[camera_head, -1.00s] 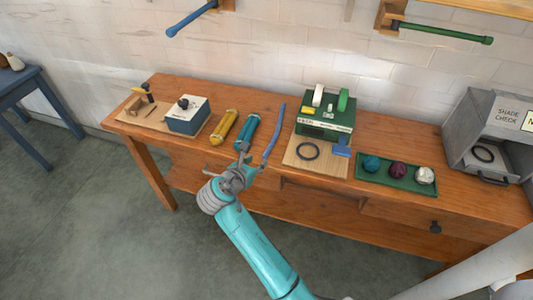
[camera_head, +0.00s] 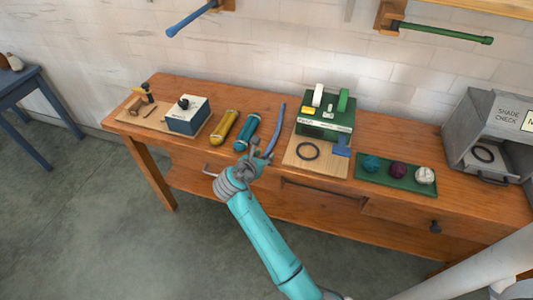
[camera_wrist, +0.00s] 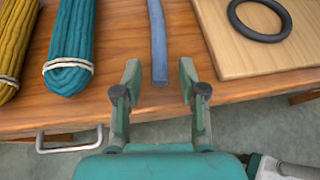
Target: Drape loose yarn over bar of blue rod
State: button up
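The loose yarn is a blue strand (camera_head: 278,122) lying on the wooden table, running from the back toward the front edge. In the wrist view the yarn (camera_wrist: 158,42) lies flat with its near end between and just ahead of my fingertips. My gripper (camera_head: 260,153) is at the table's front edge by that near end. In the wrist view my gripper (camera_wrist: 160,80) is open, with a clear gap around the yarn and nothing held. The blue rod (camera_head: 191,20) sticks out from a wooden wall mount at the upper left, its bar bare.
A teal skein (camera_head: 247,130) and a yellow skein (camera_head: 224,127) lie left of the yarn. A wooden board (camera_head: 303,164) with a black ring (camera_head: 308,151) is to the right, before a green box (camera_head: 325,115). A green rod (camera_head: 445,34) is at upper right.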

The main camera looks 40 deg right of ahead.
jog(key=c, duration=0.7)
notch_tip(320, 180, up, 12)
dwell(0.4)
jog(key=w+a+r, duration=0.1)
jog(key=w+r, duration=0.7)
jog(key=w, duration=0.1)
jog(key=w+a+r, duration=0.2)
jog(key=w+r, duration=0.6)
jog(key=w, duration=0.1)
jog(key=shift+w+a+r, duration=0.15)
jog(key=shift+a+r, duration=0.15)
jog(key=shift+r, duration=0.1)
dwell(0.3)
jog(key=shift+r, duration=0.1)
notch_tip(320, 180, up, 27)
jog(key=w+a, duration=0.1)
jog(key=w, duration=0.1)
jog(key=shift+w+a, duration=0.2)
jog(key=shift+a, duration=0.2)
dwell(1.2)
